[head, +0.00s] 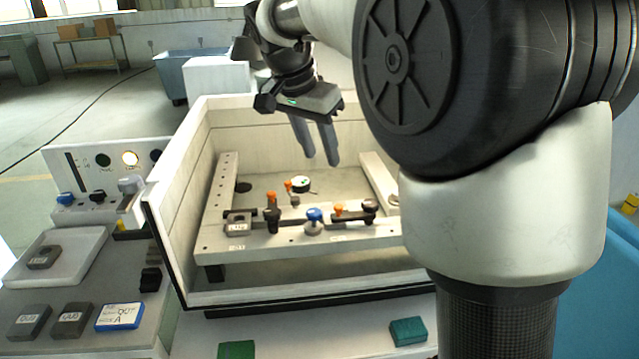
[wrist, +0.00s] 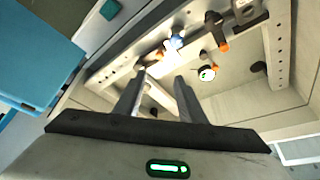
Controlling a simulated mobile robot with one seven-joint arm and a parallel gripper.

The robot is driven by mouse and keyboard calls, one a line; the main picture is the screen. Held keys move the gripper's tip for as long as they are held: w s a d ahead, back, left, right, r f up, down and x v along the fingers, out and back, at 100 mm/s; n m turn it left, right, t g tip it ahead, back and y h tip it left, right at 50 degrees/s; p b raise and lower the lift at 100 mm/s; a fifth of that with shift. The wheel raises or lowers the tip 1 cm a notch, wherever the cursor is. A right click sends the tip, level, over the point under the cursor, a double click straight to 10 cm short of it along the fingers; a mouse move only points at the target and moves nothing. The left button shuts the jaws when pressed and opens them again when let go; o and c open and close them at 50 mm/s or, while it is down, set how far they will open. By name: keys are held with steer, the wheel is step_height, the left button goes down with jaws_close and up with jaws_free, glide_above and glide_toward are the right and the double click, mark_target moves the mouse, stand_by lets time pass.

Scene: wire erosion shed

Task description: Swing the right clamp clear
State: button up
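The right clamp (head: 354,216) is a dark arm lying along the front bar of the fixture, with an orange knob (head: 338,209) at its left and a dark knob (head: 370,205) at its right. The left clamp (head: 272,219) has an upright orange knob and stands beside a dark labelled block (head: 239,223). A blue knob (head: 314,215) sits between the clamps. My gripper (head: 321,160) is open and empty, pointing down above the tank behind the bar, apart from both clamps. In the wrist view, its two fingers (wrist: 159,78) are spread; the right clamp is hard to make out there.
A round gauge (head: 300,184) and another orange knob (head: 288,185) sit behind the bar. Pale tank walls (head: 173,205) enclose the fixture. A control panel (head: 98,175) and labelled blocks (head: 72,320) stand left. A green block (head: 408,330) lies in front.

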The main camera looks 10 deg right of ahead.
mark_target(339, 206)
steer(key=b+x, duration=0.1)
steer(key=x, duration=1.6)
steer(key=shift+c, duration=0.4)
jaws_close()
